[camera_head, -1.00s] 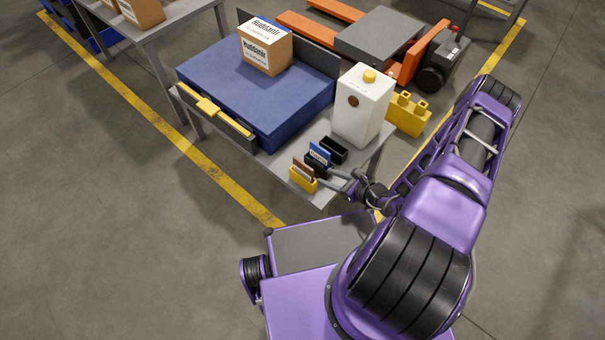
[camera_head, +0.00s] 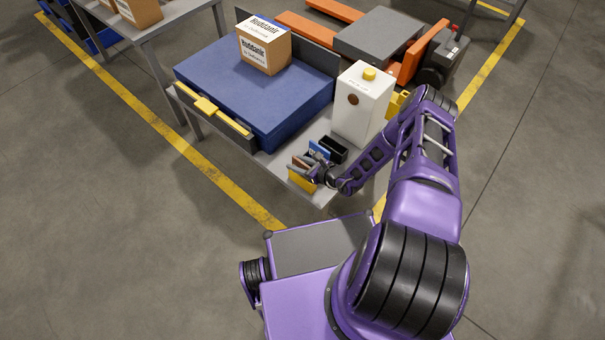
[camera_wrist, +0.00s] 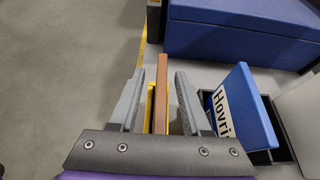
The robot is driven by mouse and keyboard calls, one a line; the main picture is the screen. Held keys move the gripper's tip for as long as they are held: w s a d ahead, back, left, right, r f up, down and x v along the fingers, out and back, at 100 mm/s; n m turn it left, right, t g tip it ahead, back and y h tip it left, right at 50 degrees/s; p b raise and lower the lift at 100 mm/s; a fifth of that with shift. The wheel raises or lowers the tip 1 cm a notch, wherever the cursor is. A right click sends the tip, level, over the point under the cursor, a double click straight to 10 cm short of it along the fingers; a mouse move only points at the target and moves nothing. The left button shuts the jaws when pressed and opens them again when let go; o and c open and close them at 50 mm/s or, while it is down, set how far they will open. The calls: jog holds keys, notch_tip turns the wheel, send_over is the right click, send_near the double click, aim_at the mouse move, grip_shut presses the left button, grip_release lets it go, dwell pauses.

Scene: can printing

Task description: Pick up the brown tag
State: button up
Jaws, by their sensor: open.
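The brown tag (camera_wrist: 162,95) stands upright in the yellow holder (camera_wrist: 149,107), seen edge-on in the wrist view between my two open fingers. My gripper (camera_wrist: 157,95) has a finger on either side of the tag, with a visible gap on both sides.
A white canister (camera_head: 361,105) stands behind the holders. The blue machine (camera_head: 255,100) carries a cardboard box (camera_head: 265,52). The table's front edge is close.

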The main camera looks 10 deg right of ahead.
jog(key=shift+w+a+f, duration=0.15)
jog(key=shift+w+a, duration=0.05)
jog(key=shift+w, duration=0.1)
jog(key=shift+c, duration=0.3)
grip_shut()
